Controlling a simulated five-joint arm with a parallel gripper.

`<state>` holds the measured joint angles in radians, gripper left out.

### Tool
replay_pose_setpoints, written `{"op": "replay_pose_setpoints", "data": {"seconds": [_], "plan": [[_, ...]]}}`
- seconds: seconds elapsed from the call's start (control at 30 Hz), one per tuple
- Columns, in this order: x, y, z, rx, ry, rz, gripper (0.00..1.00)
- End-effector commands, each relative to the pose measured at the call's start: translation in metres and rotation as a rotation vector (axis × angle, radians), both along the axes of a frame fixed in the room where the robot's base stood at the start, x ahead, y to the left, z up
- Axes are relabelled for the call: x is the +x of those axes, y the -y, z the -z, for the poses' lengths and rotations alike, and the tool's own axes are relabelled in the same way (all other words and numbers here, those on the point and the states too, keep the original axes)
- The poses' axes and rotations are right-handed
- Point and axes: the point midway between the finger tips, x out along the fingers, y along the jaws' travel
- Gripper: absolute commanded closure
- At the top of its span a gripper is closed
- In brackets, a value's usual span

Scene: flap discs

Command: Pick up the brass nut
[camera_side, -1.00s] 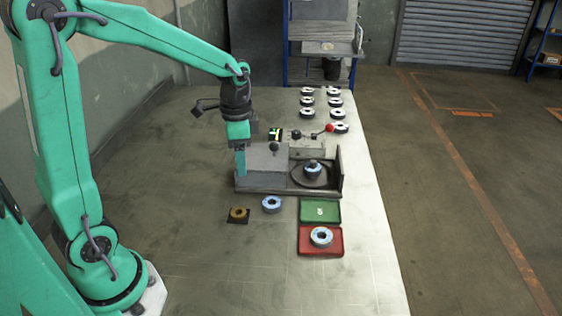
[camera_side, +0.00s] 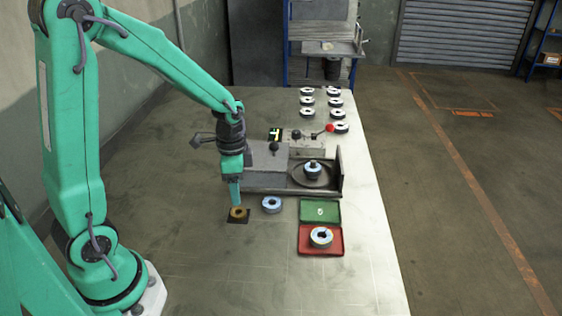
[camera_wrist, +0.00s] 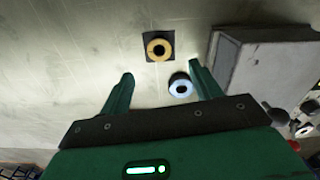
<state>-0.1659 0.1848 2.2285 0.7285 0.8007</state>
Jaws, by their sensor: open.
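The brass nut (camera_side: 238,213) is a gold-brown ring lying on a small dark square pad (camera_side: 245,221) on the table. My gripper (camera_side: 236,204) is just above the nut in the side view, pointing down. In the wrist view my gripper (camera_wrist: 160,72) has its two green fingers spread apart with nothing between them at the tips.
A blue-white disc (camera_side: 272,204) lies close to the right of the nut. A grey block fixture (camera_side: 266,165) stands behind, with a disc on its round plate (camera_side: 312,184). A green tray (camera_side: 330,215) and a red tray (camera_side: 307,249) lie to the right. The front table is clear.

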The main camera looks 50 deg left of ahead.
Motion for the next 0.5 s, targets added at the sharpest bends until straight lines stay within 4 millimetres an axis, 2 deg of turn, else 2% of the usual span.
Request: {"op": "replay_pose_setpoints", "data": {"seconds": [0.5], "plan": [[0.0, 0.0, 0.026, 0.0, -0.001, 0.0, 0.37]]}}
